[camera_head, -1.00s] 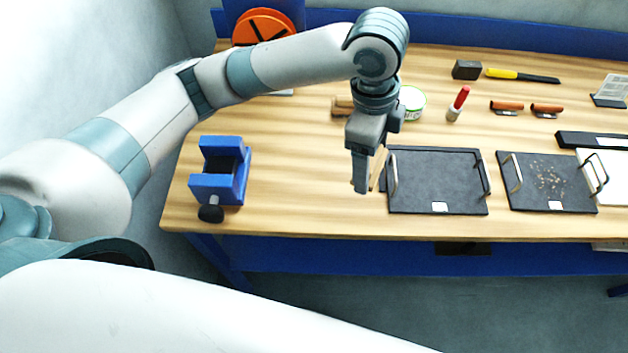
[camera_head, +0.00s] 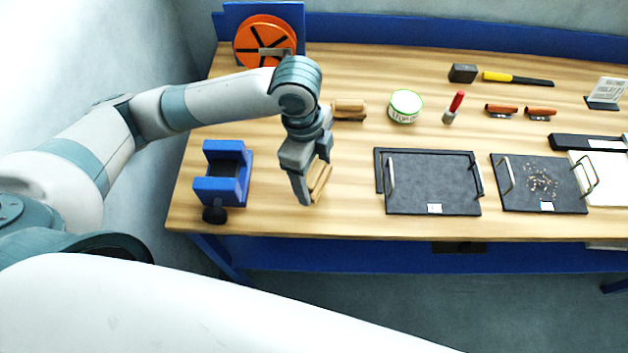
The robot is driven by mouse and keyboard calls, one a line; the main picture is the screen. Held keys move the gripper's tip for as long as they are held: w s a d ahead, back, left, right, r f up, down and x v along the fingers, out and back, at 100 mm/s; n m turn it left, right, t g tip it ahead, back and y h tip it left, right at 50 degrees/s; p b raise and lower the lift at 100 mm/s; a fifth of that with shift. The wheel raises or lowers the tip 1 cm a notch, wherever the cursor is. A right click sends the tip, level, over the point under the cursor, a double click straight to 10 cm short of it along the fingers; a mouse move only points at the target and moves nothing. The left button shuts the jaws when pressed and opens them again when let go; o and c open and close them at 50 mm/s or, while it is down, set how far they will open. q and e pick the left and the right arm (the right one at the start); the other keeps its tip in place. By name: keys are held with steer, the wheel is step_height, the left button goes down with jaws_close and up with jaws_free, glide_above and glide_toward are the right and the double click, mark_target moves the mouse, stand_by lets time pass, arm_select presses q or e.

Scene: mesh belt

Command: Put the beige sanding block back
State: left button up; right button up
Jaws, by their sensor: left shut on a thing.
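My left gripper (camera_head: 308,188) points down over the left half of the workbench, shut on a beige block (camera_head: 320,181). The block is tilted and partly hidden by the near finger. It appears to be held above the bench top, though the exact gap is hard to tell. A similar beige and brown block (camera_head: 349,109) lies on the bench behind the gripper, to its right. My right gripper is not in view.
A blue vise (camera_head: 222,185) stands left of the gripper. A black tray (camera_head: 430,185) with handles lies to the right, with a second tray (camera_head: 541,184) holding crumbs beyond it. A white-green tin (camera_head: 405,107) and an orange reel (camera_head: 264,42) stand farther back. Bare wood surrounds the gripper.

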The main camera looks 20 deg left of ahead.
mark_target(314, 184)
arm_select(q)
steer(key=shift+f, duration=0.1)
steer(key=shift+f, duration=0.3)
steer(key=shift+f+p, duration=0.7)
steer(key=shift+f, duration=0.85)
steer(key=shift+f, duration=0.15)
steer(key=o, duration=1)
